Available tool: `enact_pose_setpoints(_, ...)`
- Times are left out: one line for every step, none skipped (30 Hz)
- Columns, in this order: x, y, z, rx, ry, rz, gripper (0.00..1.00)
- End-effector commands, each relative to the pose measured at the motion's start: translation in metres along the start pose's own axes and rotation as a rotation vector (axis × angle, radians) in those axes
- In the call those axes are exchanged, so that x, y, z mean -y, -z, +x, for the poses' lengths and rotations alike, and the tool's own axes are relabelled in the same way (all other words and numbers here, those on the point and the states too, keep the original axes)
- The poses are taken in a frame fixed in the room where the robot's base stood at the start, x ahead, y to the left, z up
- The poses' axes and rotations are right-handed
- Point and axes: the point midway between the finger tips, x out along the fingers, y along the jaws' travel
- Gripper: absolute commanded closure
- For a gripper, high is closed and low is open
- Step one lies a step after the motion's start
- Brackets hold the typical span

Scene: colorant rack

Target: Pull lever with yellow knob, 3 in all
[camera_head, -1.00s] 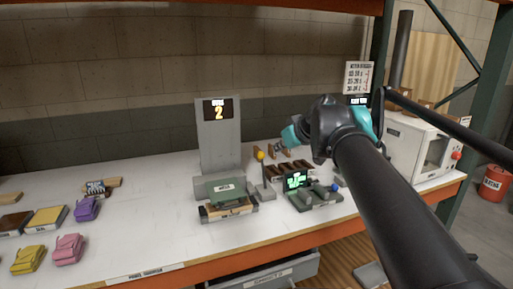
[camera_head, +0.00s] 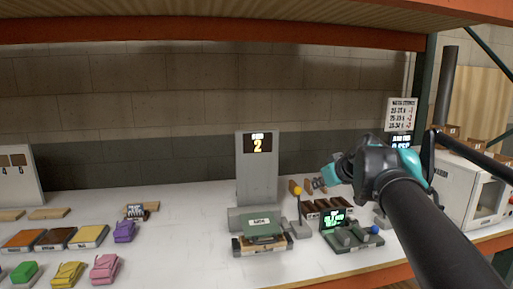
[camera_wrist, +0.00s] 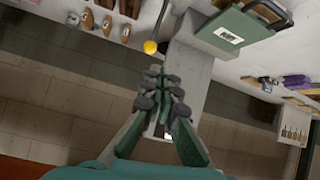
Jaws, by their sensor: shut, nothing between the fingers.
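A lever with a yellow knob (camera_head: 298,191) stands upright at the right side of a grey machine (camera_head: 257,165) with a green block (camera_head: 262,224) at its base. The machine's display reads 2. In the wrist view the yellow knob (camera_wrist: 150,47) is just beyond my fingertips, apart from them. My gripper (camera_head: 330,184) is to the right of the knob in the head view, raised above the bench. In the wrist view my gripper (camera_wrist: 158,85) has its fingers together, with nothing between them.
A device with a green screen (camera_head: 334,220) and a blue knob (camera_head: 375,229) sits right of the lever. Brown pieces (camera_head: 325,206) lie behind it. A white oven-like box (camera_head: 465,190) stands at the right. White bench lies between.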

Motion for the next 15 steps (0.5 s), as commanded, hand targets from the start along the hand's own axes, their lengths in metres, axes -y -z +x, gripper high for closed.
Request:
enact_pose_setpoints(0.0, 0.0, 0.0, 0.0, 0.0, 0.0, 1.0)
enact_pose_setpoints(0.0, 0.0, 0.0, 0.0, 0.0, 0.0, 1.0)
enact_pose_setpoints(0.0, 0.0, 0.0, 0.0, 0.0, 0.0, 1.0)
enact_pose_setpoints(0.0, 0.0, 0.0, 0.0, 0.0, 0.0, 1.0)
enact_pose_setpoints(0.0, 0.0, 0.0, 0.0, 0.0, 0.0, 1.0)
enact_pose_setpoints(0.0, 0.0, 0.0, 0.0, 0.0, 0.0, 1.0)
enact_pose_setpoints(0.0, 0.0, 0.0, 0.0, 0.0, 0.0, 1.0)
enact_pose_setpoints(0.0, 0.0, 0.0, 0.0, 0.0, 0.0, 1.0)
enact_pose_setpoints(0.0, 0.0, 0.0, 0.001, 0.001, 0.0, 1.0)
enact_pose_setpoints(0.0, 0.001, 0.0, 0.002, 0.002, 0.0, 1.0)
enact_pose_setpoints(0.0, 0.002, 0.001, 0.005, 0.004, 0.0, 1.0)
enact_pose_setpoints(0.0, 0.004, 0.002, 0.01, 0.009, 0.0, 1.0)
enact_pose_setpoints(0.0, 0.006, 0.002, 0.015, 0.013, -0.001, 1.0)
enact_pose_setpoints(-0.001, 0.009, 0.004, 0.023, 0.02, 0.0, 1.0)
enact_pose_setpoints(-0.001, 0.012, 0.005, 0.037, 0.029, 0.0, 1.0)
